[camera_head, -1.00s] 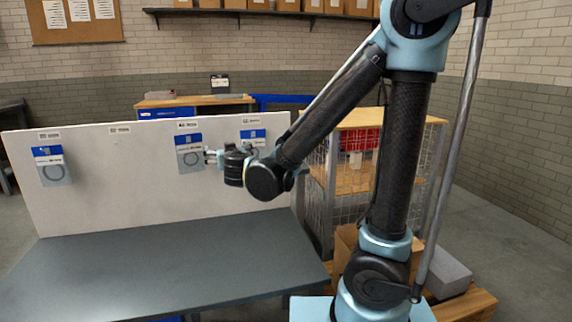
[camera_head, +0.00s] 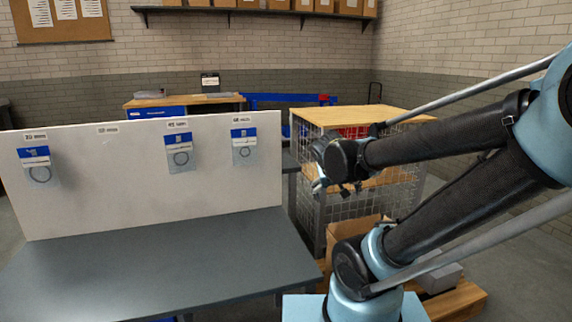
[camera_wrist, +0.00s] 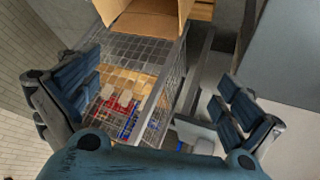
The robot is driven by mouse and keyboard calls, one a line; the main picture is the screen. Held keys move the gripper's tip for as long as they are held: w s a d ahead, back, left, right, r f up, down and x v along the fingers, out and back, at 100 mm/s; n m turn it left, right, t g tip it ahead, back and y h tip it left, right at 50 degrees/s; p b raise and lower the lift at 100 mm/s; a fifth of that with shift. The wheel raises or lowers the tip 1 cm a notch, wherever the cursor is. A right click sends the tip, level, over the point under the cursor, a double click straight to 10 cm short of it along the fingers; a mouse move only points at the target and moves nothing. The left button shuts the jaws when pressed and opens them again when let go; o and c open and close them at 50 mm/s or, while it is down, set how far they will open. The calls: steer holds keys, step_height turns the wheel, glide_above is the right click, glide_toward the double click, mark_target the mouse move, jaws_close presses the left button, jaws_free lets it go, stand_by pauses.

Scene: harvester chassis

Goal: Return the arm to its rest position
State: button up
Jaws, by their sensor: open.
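My gripper (camera_head: 322,178) hangs at the end of my folded arm, in front of the wire cage in the head view. In the wrist view my gripper (camera_wrist: 160,105) has its two blue-padded fingers spread wide, with nothing held between them. The arm is bent back over its base at the right of the head view, with the elbow past the right edge. The fingertips are small and partly dark in the head view.
A white panel (camera_head: 110,190) with several blue-and-clear hanging packs stands behind the grey table (camera_head: 160,260). A wire cage (camera_head: 400,185) with a wooden top stands behind my arm. An open cardboard box (camera_wrist: 150,22) shows in the wrist view. The table top is clear.

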steer(key=s+d+f+g+y, duration=0.1)
steer(key=s+f+g, duration=0.1)
steer(key=s, duration=0.5)
steer(key=s+d+f+g+y, duration=0.1)
steer(key=s+f, duration=0.3)
steer(key=s, duration=0.4)
steer(key=shift+f+g+y, duration=0.25)
steer(key=shift+g+y, duration=0.35)
steer(key=shift+g, duration=0.2)
steer(key=shift+w+f, duration=0.2)
steer(key=shift+w, duration=0.3)
